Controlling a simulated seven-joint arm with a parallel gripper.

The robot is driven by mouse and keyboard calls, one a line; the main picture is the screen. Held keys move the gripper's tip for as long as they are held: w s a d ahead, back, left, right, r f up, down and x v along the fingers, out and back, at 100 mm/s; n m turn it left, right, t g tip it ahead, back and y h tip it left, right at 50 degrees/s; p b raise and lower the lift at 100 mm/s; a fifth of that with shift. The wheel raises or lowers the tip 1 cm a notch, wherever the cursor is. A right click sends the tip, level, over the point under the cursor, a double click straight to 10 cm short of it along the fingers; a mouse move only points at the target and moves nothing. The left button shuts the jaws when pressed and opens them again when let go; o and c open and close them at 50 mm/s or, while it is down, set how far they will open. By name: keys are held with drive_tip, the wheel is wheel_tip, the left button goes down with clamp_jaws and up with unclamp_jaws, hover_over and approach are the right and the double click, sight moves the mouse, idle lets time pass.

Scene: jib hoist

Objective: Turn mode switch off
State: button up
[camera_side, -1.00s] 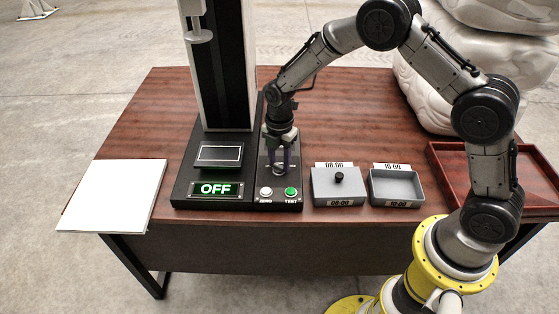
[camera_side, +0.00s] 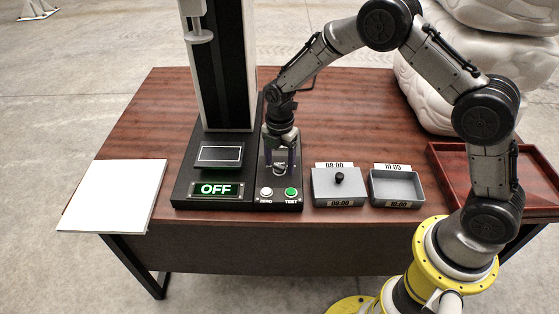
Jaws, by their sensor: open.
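The mode switch (camera_side: 279,169) is a small pale knob on the black control panel (camera_side: 262,192) right of the column. My gripper (camera_side: 280,164) points down over it. Its dark fingers are open and stand to either side of the switch; I cannot tell whether they touch it. They partly hide the knob, and its pointer is too small to read.
A white button (camera_side: 265,192) and a green button (camera_side: 291,192) sit in front of the switch. A lidded grey box (camera_side: 325,190) and an open grey tray (camera_side: 396,185) stand to the right. A white board (camera_side: 112,195) lies left. A red-brown tray (camera_side: 447,160) is far right.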

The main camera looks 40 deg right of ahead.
wheel_tip(320, 180, up, 14)
idle(0.5)
drive_tip(key=s+d+r+m+t, duration=0.1)
drive_tip(key=s+d+r+t, duration=0.2)
drive_tip(key=r, duration=0.9)
drive_tip(key=s+r+m+t, duration=0.1)
drive_tip(key=s+r+m, duration=0.4)
drive_tip(key=s, duration=0.6)
drive_tip(key=s+d+f+m, duration=0.1)
drive_tip(key=s+f+m, duration=0.1)
drive_tip(key=s+m, duration=0.5)
drive_tip(key=s+d+f+m+t, duration=0.1)
drive_tip(key=s+f+m, duration=0.2)
drive_tip(key=s+m, duration=0.5)
drive_tip(key=shift+s+t, duration=0.3)
drive_tip(key=shift+s, duration=0.15)
